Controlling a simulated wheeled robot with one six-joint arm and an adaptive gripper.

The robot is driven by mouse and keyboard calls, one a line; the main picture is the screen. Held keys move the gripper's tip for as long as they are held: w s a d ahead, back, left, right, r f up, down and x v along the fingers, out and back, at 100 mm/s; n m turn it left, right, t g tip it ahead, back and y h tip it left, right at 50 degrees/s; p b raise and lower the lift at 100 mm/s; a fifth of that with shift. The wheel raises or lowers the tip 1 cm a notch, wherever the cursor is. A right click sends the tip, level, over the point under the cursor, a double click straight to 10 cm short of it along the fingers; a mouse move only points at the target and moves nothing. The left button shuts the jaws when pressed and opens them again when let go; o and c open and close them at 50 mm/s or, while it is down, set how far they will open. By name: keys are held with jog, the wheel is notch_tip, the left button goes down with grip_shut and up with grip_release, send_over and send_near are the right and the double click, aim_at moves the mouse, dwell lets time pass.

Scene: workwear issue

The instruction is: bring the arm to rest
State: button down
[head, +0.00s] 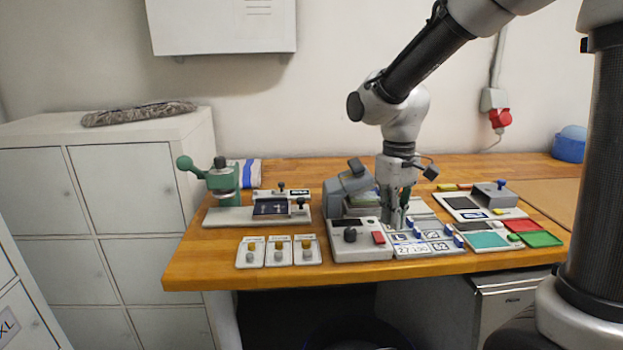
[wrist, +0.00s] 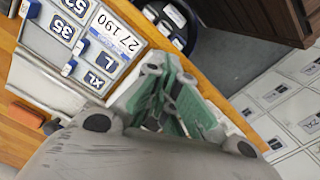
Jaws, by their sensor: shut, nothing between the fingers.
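My gripper (head: 396,215) hangs pointing down over the wooden workbench (head: 285,284), in front of the grey machine in the head view. Its fingers are shut with nothing between them. In the wrist view the green-padded fingers (wrist: 172,112) meet close beside a panel with blue sliders and labels (wrist: 85,45) reading L, XL, 35 and 27190. In the head view the fingertips overlap the left part of this panel (head: 425,244). I cannot tell whether they touch it. My arm reaches in from the upper right, bent at the elbow.
A box with a dark knob and red button (head: 359,241) stands left of the panel. A green press (head: 222,180) and three small plates with knobs (head: 278,251) are further left. Red and green trays (head: 540,238) lie right. White lockers (head: 110,190) stand left of the bench.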

jog(key=s+d+r+m+t, duration=0.2)
jog(key=s+d+r, duration=0.2)
jog(key=s+d, duration=0.3)
jog(key=s+d+r+m+t, duration=0.3)
jog(key=s+d+r, duration=0.2)
jog(key=s, duration=0.4)
jog(key=shift+s+d+r, duration=0.2)
jog(key=shift+d+r, duration=0.1)
jog(key=shift+d, duration=0.6)
